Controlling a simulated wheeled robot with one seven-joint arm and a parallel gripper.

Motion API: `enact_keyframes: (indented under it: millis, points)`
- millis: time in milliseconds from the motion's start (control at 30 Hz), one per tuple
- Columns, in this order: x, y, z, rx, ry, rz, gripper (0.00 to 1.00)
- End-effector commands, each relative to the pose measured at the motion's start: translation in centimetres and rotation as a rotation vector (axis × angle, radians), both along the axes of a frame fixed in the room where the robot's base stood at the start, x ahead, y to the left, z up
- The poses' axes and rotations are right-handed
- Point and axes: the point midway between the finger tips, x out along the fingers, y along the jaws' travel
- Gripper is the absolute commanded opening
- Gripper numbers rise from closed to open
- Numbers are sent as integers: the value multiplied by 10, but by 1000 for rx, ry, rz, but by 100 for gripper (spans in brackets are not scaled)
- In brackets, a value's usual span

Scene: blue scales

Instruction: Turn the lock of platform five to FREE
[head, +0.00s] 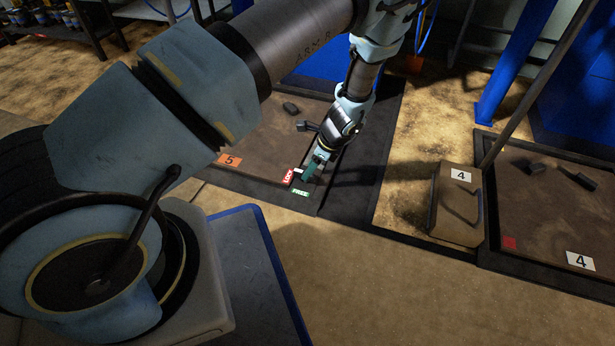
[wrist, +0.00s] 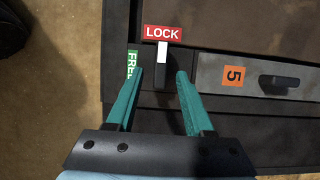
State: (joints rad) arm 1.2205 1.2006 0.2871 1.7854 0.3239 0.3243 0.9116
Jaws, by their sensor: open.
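Platform five (head: 262,150) lies on the floor in the head view, with an orange 5 label (head: 230,160). The red LOCK label (head: 288,176) and green FREE label (head: 302,192) are at its near right corner. In the wrist view the lock lever (wrist: 161,52), black with a white stripe, points at the LOCK label (wrist: 162,33). The FREE label (wrist: 132,63) is left of the lever, partly hidden by the left finger. My gripper (wrist: 160,72) is open, one teal finger on each side of the lever, with gaps visible. The gripper also shows in the head view (head: 309,171).
A grey bar with a 5 label (wrist: 233,76) and a black handle (wrist: 280,82) lies right of my gripper in the wrist view. In the head view, a box marked 4 (head: 447,218) and platform four (head: 545,215) stand to the right. Bare floor lies in front.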

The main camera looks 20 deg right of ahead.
Motion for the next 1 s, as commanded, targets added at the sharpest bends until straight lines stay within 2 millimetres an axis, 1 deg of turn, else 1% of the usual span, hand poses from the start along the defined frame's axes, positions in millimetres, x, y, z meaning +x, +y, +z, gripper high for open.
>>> enact_keyframes:
  millis: [33, 200, 533, 567, 1000]
  points:
    - [2, 2, -10, 0, 0, 1, 52]
    - [6, 6, -22, -2, -1, 1, 52]
    - [7, 7, -24, -2, -1, 1, 52]
    - [7, 7, -24, -2, -1, 1, 51]
    - [7, 7, -24, -2, -1, 1, 2]
